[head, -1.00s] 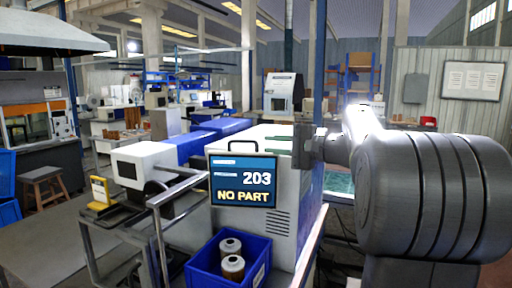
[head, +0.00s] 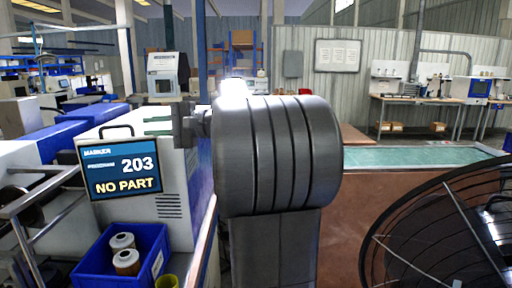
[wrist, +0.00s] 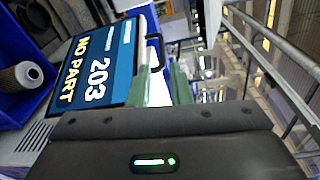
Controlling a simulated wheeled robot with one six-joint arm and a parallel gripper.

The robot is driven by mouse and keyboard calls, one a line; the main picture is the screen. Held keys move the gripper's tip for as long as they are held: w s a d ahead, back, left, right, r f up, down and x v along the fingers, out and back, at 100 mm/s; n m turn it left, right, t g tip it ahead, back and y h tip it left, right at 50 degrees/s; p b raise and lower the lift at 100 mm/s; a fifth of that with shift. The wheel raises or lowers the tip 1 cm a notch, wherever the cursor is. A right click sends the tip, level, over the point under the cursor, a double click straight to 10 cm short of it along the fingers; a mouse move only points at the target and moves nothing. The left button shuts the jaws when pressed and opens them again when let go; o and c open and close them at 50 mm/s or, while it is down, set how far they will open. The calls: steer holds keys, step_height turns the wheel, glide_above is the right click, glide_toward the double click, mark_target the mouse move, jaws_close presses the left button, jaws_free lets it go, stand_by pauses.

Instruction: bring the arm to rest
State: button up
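My gripper (head: 158,126) is at the left end of my raised arm, in front of the grey machine body and above the marker screen's right edge. Its two green fingers are apart with nothing between them; they also show in the wrist view (wrist: 170,86). Two filter cartridges, one at the back (head: 122,241) and one in front (head: 127,262), stand in a blue bin (head: 158,262) below the screen.
A metal rail (head: 40,190) is at the left. A black mesh guard (head: 440,225) fills the lower right. A green-topped table (head: 430,156) and a workbench (head: 425,98) stand behind on the right. Brown floor between is open.

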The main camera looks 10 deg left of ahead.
mark_target(111, 128)
steer(key=a, duration=0.3)
steer(key=a+p, duration=0.1)
steer(key=a, duration=0.7)
steer(key=shift+a+f+p, duration=0.15)
steer(key=shift+f+p, duration=0.1)
steer(key=shift+p, duration=0.05)
